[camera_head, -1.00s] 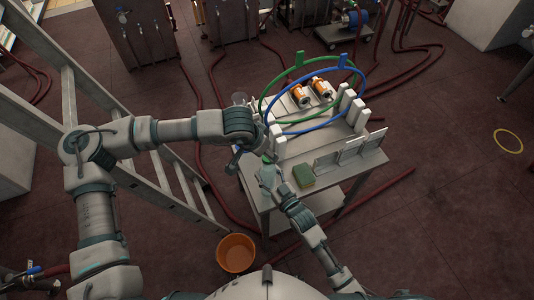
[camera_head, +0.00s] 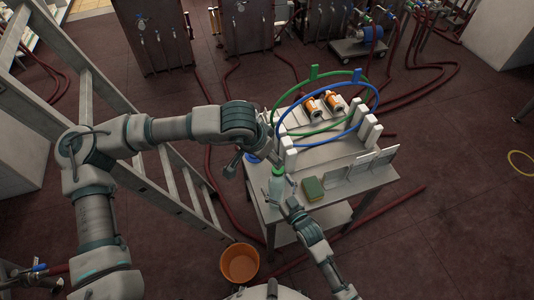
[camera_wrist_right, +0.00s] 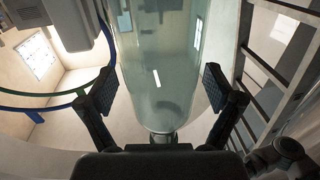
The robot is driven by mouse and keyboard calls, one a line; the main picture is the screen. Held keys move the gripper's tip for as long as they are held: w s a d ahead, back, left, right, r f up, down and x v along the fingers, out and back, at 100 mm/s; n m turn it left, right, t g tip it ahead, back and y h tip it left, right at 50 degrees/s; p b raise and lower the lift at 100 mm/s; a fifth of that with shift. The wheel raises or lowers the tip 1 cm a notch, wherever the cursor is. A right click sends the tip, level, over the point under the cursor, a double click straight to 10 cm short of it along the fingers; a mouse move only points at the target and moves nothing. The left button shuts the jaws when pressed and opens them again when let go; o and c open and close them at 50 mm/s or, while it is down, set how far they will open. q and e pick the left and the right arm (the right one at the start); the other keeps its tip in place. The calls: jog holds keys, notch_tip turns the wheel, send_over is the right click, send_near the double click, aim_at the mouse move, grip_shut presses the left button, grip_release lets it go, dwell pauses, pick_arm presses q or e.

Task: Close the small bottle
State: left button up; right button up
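The small bottle (camera_head: 277,190), pale green and translucent, is upright near the table's front left corner. A green cap-like top (camera_head: 278,170) shows at its upper end; whether it is fully seated is too small to tell. My right gripper (camera_head: 290,205) is at the bottle from the front.
The table (camera_head: 343,184) also holds a green and yellow sponge (camera_head: 313,188), upright panels (camera_head: 370,163), orange-ended cylinders (camera_head: 312,105), and green and blue hoops (camera_head: 354,86). An orange bucket (camera_head: 239,262) stands on the floor. A ladder (camera_head: 166,170) is close to my left arm.

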jog(key=v, duration=1.2)
jog(key=shift+a+f, duration=0.1)
